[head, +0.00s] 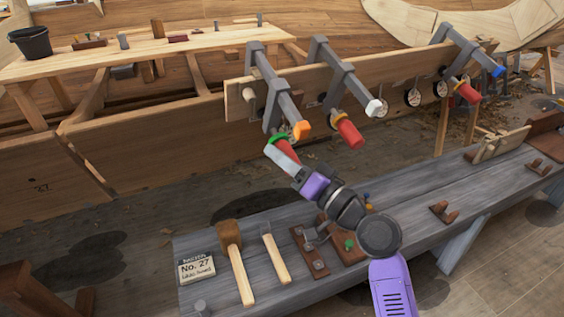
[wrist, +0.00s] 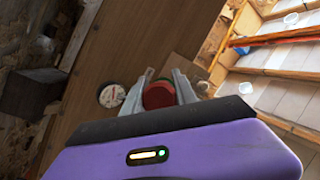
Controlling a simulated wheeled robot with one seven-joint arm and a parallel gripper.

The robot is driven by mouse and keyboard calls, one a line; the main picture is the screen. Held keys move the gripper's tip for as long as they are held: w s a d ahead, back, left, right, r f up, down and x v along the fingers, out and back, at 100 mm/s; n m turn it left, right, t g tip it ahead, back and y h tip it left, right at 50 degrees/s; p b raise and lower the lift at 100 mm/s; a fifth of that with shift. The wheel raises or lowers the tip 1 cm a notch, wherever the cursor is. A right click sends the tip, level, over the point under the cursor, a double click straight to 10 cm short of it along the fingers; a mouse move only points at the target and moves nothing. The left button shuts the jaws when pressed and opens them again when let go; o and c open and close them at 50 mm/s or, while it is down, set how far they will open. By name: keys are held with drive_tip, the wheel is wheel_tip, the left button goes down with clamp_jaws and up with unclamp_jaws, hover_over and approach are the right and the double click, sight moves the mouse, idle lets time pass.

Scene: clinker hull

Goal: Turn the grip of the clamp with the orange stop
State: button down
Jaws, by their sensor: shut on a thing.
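The clamp with the orange stop (head: 301,130) is the leftmost of three grey clamps on the upright plank. Its red grip (head: 288,147), with a green band at the top, hangs below the bar. My gripper (head: 281,154) is at this grip, with its pale fingers around it. In the wrist view the round red end of the grip (wrist: 158,95) sits between the two fingers of my gripper (wrist: 157,84), and they are shut on it. The fingers hide part of the grip in the head view.
The clamp with the white stop (head: 373,107) and its red grip (head: 348,132) are close on the right. The clamp with the blue stop (head: 497,71) is farther right. A grey bench (head: 400,210) below carries a mallet (head: 236,262), another hammer-like tool (head: 274,258) and a sign (head: 196,268).

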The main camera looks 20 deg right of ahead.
idle(0.3)
drive_tip(key=c, duration=1)
unclamp_jaws()
drive_tip(key=shift+o, duration=0.2)
drive_tip(key=v, duration=0.8)
drive_tip(key=shift+w, duration=0.1)
